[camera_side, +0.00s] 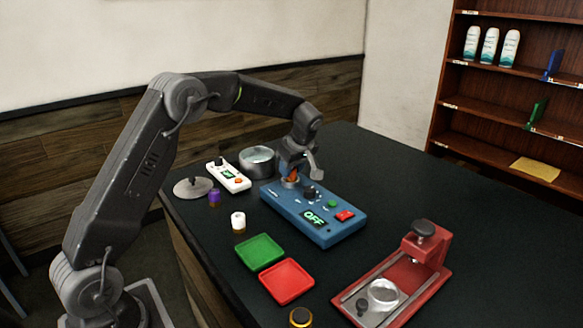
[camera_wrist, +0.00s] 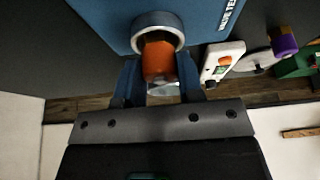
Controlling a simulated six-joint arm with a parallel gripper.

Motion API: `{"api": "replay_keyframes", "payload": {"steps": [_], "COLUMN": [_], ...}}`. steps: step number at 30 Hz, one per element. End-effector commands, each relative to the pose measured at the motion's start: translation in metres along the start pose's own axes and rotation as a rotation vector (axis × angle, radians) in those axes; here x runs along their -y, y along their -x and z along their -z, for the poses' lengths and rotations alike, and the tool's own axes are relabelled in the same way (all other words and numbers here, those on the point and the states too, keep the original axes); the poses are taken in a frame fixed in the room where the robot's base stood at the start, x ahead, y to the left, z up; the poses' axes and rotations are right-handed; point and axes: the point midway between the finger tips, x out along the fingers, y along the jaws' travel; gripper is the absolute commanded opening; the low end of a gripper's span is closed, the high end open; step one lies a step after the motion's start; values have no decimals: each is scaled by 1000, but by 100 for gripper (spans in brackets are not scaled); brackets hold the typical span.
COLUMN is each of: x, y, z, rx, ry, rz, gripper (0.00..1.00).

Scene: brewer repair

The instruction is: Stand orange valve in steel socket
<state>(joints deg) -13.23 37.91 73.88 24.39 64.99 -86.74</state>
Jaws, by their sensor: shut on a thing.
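The orange valve (camera_wrist: 160,60) is between the two fingers of my gripper (camera_wrist: 160,72) in the wrist view. My gripper is shut on it. The steel socket (camera_wrist: 141,24) is a round ring on the blue brewer panel. The valve's far end overlaps the ring's opening; I cannot tell how deep it sits. In the side view, my gripper (camera_side: 295,172) points down over the steel socket (camera_side: 288,184) at the panel's back left corner. The orange valve (camera_side: 293,174) shows there, looking roughly upright and partly hidden by the fingers.
The blue panel (camera_side: 318,228) has a dark knob, a green button, a red button and an "OFF" display. A metal pot (camera_side: 257,161), white controller (camera_side: 229,177), purple-topped piece (camera_side: 214,197) and white-capped piece (camera_side: 238,222) stand left. Green (camera_side: 260,252) and red trays (camera_side: 287,281) lie in front.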

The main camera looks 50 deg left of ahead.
Motion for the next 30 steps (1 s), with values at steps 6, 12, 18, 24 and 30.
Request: {"api": "replay_keyframes", "payload": {"steps": [6, 12, 18, 24, 30], "x": [0, 0, 0, 0, 0], "y": [-1, -3, -4, -4, -4], "z": [0, -1, -2, -2, -2], "rx": [0, 0, 0, 0, 0], "ry": [0, 0, 0, 0, 0], "rz": [-1, -1, -1, 0, 1], "gripper": [7, 7, 45, 64, 68]}}
